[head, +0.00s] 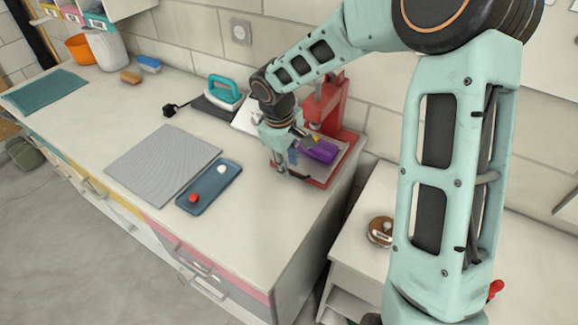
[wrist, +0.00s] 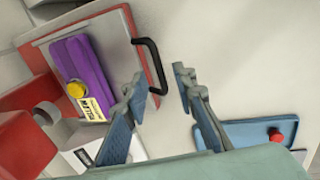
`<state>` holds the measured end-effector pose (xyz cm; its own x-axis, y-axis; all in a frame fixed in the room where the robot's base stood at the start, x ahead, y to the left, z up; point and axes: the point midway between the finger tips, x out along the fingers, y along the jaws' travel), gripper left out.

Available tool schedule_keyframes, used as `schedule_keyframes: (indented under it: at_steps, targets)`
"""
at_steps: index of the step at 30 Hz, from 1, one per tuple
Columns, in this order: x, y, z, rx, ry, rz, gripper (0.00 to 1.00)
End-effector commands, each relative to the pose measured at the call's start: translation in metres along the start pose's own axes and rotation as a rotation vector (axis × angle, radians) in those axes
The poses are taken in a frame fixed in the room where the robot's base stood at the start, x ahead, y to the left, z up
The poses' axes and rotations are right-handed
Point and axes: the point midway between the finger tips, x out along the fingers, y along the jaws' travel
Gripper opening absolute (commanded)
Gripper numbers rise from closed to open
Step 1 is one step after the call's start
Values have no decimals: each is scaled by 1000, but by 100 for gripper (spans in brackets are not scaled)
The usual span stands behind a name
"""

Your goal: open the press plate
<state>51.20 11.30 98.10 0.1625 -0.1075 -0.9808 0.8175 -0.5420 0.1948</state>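The red press (head: 325,108) stands at the right end of the counter. Its grey plate with a red edge (wrist: 118,42) carries a purple block (wrist: 80,68) with a yellow knob and a label; the block also shows in the head view (head: 320,151). A black bar handle (wrist: 151,54) sticks out from the plate's edge. My gripper (wrist: 160,84) is open and empty, and it also shows in the head view (head: 288,168). Its left fingertip is close to the handle's lower end; I cannot tell whether they touch. My arm partly hides the press in the head view.
A blue tray (head: 184,203) with a red and a white knob-like piece lies left of my gripper. Beyond it are a grey mat (head: 150,165) and a teal iron (head: 224,93). A lower white cabinet (head: 352,243) stands right of the counter. The counter's front middle is clear.

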Motion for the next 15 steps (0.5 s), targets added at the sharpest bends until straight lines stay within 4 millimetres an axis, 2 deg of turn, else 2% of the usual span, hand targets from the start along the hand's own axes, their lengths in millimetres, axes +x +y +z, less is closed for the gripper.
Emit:
schedule_keyframes:
  at_steps: [6, 14, 15]
  targets:
    - [15, 0, 0, 0, 0, 0, 25]
    - [16, 0, 0, 0, 0, 1, 25]
    - [16, 0, 0, 0, 0, 1, 21]
